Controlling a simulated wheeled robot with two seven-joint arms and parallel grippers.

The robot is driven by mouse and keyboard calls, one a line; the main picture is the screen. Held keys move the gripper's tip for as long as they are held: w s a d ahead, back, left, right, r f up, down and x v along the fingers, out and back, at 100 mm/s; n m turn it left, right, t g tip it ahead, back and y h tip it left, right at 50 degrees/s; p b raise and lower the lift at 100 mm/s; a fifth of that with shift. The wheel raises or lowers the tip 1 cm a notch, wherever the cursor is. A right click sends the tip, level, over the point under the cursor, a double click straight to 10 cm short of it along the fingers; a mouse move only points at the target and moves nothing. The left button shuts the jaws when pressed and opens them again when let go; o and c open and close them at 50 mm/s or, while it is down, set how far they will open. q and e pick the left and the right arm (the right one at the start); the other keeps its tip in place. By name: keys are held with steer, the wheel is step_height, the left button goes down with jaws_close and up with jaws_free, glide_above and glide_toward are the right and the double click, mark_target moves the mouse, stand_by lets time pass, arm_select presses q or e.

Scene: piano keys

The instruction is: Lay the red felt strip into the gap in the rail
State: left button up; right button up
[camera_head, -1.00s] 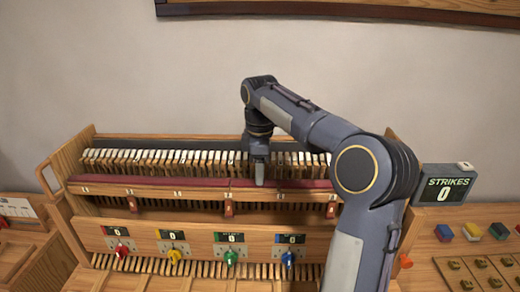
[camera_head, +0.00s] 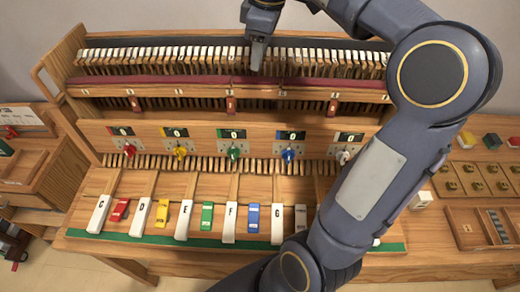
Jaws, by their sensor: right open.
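The rail (camera_head: 180,91) runs across the instrument below the row of hammers. Red felt (camera_head: 150,80) lies along its top, with seams near the middle. A section of red felt (camera_head: 257,80) lies in line with the felt on both sides, just below my right gripper (camera_head: 256,65). I cannot tell from here whether this section is the loose strip or whether it sits fully down in the gap. My right gripper is open, pointing down at the rail, and its fingers are small and dark in this view. My left gripper is out of view.
White-topped hammers (camera_head: 150,53) stand close behind the rail. Colored knobs (camera_head: 233,152) and lettered keys (camera_head: 187,212) lie in front. A wooden tray of brass pieces (camera_head: 476,183) is at the right. My right arm covers the right-hand keys.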

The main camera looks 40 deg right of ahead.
steer(key=s+a+f+m+t+y, duration=0.3)
steer(key=s+a+f+m, duration=0.6)
steer(key=s+a+f, duration=0.5)
steer(key=s+f, duration=0.2)
steer(key=s, duration=0.2)
steer(key=shift+f+t, duration=0.2)
steer(key=shift+t, duration=0.2)
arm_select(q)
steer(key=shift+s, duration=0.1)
arm_select(e)
steer(key=shift+s, duration=0.1)
